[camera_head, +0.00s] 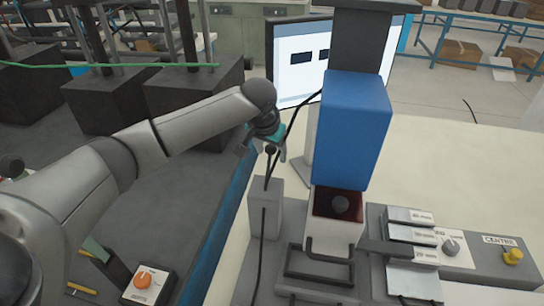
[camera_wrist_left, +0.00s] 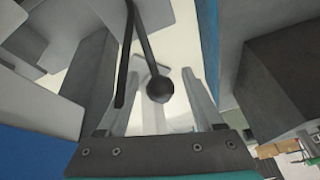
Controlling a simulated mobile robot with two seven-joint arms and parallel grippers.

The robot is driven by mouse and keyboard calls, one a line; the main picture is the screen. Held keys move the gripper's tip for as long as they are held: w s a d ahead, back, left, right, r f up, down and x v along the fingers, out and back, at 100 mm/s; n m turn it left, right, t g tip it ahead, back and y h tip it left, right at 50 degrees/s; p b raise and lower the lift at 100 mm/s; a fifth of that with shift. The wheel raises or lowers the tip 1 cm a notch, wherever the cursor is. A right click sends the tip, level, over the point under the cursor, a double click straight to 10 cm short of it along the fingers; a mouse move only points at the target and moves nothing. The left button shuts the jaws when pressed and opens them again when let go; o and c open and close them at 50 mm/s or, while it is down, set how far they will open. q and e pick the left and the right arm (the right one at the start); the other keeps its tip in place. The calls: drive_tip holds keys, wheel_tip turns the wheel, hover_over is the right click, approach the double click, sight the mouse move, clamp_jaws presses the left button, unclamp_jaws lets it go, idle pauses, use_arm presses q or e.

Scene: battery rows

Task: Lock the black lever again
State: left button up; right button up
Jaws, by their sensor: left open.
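The black lever is a thin rod with a round ball knob (camera_head: 270,150), standing up from a grey box (camera_head: 265,208) beside the blue machine. My left gripper (camera_head: 263,153) is at the top of the lever, its fingers open around the knob. In the left wrist view the ball knob (camera_wrist_left: 160,89) lies between the two spread fingers of the gripper (camera_wrist_left: 171,82), with a visible gap on both sides. The lever rod runs up from the knob in that view. My right gripper is in neither view.
A blue press head (camera_head: 352,130) stands just right of the lever, with a black cable running past the lever. A monitor (camera_head: 300,62) is behind. A panel with a yellow knob (camera_head: 512,255) lies at right. An orange-knob box (camera_head: 146,282) is lower left.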

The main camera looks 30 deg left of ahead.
use_arm(q)
drive_tip(key=shift+x, duration=1.25)
clamp_jaws()
idle(0.6)
